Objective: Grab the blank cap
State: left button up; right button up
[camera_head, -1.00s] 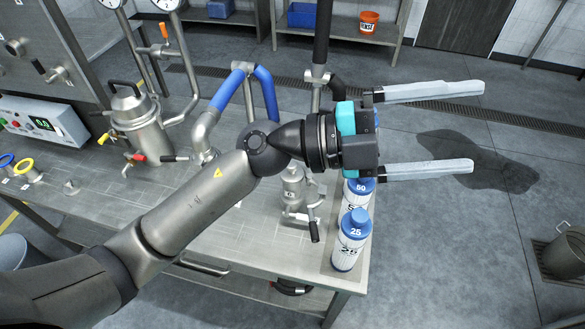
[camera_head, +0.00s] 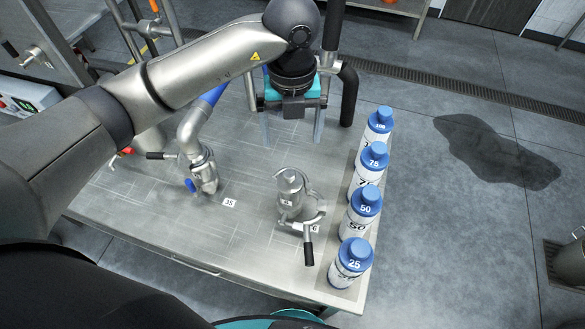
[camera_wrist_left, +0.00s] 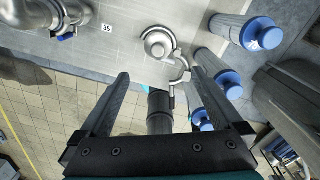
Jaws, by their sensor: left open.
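A small steel fitting (camera_head: 290,192) with a rounded metal top stands on the steel table, a clamp ring with a black handle (camera_head: 308,250) beside it. It also shows in the left wrist view (camera_wrist_left: 158,42), beyond the fingertips. I cannot tell for sure which part is the blank cap. My left gripper (camera_head: 292,132) is open and empty, its fingers pointing down over the table behind the fitting and apart from it. In the left wrist view its two fingers (camera_wrist_left: 161,78) are spread wide. My right gripper is not in view.
Several white bottles with blue caps, including the 25 bottle (camera_head: 350,262), line the table's right edge. A steel valve pipe (camera_head: 200,165) stands left of the fitting, near a 35 label (camera_head: 229,203). A dark vertical pipe (camera_head: 348,95) rises behind. The table front is clear.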

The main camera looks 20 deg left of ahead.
pick_arm(q)
jog(key=f, duration=0.3)
jog(key=shift+s+f, duration=0.3)
jog(key=shift+f, duration=0.1)
send_over(289, 173)
jog(key=f, duration=0.4)
jog(key=shift+s+d+f+p, duration=0.15)
jog(key=shift+d+f+p, duration=0.05)
jog(key=shift+d+p, duration=0.15)
jog(key=shift+a+f, duration=0.1)
jog(key=shift+f, duration=0.75)
jog(key=shift+a+f, duration=0.2)
jog(key=shift+f, duration=2)
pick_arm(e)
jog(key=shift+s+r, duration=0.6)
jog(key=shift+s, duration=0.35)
pick_arm(q)
jog(key=c, duration=1.4)
jog(key=shift+r, duration=0.15)
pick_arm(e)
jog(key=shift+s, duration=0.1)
